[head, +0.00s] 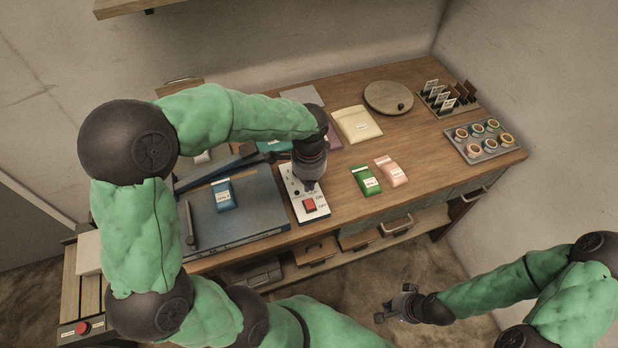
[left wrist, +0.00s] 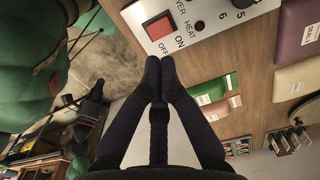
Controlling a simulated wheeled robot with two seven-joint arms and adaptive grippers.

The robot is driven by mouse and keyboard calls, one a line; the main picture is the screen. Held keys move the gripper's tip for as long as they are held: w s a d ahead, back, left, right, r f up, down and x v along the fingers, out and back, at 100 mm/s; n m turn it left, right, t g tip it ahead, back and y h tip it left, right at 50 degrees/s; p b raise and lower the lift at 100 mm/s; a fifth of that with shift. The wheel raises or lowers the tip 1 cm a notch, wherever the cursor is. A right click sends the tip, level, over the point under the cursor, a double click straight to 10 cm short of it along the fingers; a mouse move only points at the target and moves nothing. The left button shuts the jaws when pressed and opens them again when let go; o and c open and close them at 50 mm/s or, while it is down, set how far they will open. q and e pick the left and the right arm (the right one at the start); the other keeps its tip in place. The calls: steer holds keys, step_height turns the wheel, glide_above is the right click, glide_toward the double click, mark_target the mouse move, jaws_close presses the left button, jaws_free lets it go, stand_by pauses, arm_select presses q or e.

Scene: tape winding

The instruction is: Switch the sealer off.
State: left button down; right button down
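The sealer has a blue-grey bed (head: 255,207) on the wooden table and a white control panel (head: 316,215) at its right. A red rocker switch (head: 309,204) sits near the panel's front end. In the left wrist view the red switch (left wrist: 158,27) has ON and OFF printed beside it. My left gripper (head: 309,187) points down over the panel, just behind the switch in the head view. Its fingertips (left wrist: 160,72) are together with nothing between them; contact with the panel cannot be told. My right gripper (head: 392,305) is open and empty, low in front of the table.
A blue packet (head: 223,195) lies on the sealer bed. Green (head: 365,180) and pink (head: 391,171) packets lie right of the panel. A cream pouch (head: 356,125), round board (head: 389,97), card rack (head: 445,98) and tray of tins (head: 497,149) stand farther back and right.

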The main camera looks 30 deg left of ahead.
mark_target(309, 203)
arm_select(q)
step_height(309, 203, down, 8)
steer(key=shift+f+b, duration=0.2)
steer(key=shift+b, duration=0.85)
